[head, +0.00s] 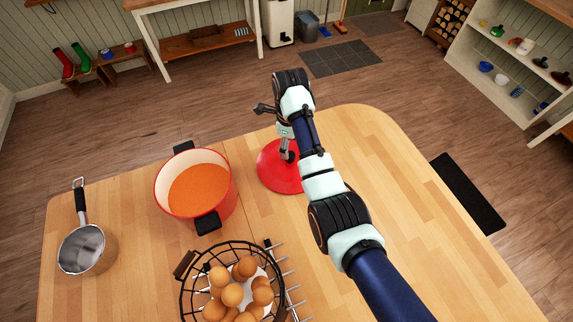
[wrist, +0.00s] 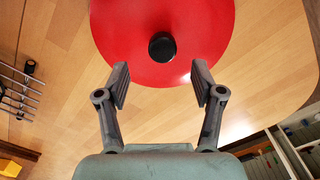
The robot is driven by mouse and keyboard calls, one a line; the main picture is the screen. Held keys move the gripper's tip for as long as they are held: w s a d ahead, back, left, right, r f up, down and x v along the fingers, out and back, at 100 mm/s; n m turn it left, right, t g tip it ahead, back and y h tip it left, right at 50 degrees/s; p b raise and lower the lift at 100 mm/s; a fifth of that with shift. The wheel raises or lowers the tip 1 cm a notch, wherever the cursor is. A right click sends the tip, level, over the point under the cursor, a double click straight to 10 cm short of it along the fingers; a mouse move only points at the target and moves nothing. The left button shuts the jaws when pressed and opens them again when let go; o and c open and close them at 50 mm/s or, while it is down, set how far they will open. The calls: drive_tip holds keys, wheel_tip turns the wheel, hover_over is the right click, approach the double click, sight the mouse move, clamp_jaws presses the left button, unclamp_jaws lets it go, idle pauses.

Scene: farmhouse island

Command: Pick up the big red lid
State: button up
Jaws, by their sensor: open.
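The big red lid (head: 273,171) lies flat on the wooden island, right of the pot; my arm hides part of it in the head view. In the wrist view the lid (wrist: 115,30) fills the top middle, with a round black knob (wrist: 162,47) at its centre. My gripper (wrist: 160,75) is open and empty. Its two fingers point toward the knob, which sits just beyond the fingertips and roughly centred between them. In the head view my gripper (head: 287,155) is over the lid close to the knob. I cannot tell its exact height.
A red pot (head: 222,200) with orange contents and black handles stands left of the lid. A wire basket of eggs (head: 232,247) and a metal rack (head: 290,290) are at the front. A saucepan (head: 85,250) is far left. The island's right side (head: 390,160) is clear.

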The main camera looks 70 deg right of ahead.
sight(290, 155)
wheel_tip(290, 155, down, 6)
drive_tip(key=shift+d+f, duration=0.15)
drive_tip(key=shift+f, duration=0.05)
drive_tip(key=shift+c, duration=0.3)
clamp_jaws()
drive_tip(key=shift+r, duration=0.1)
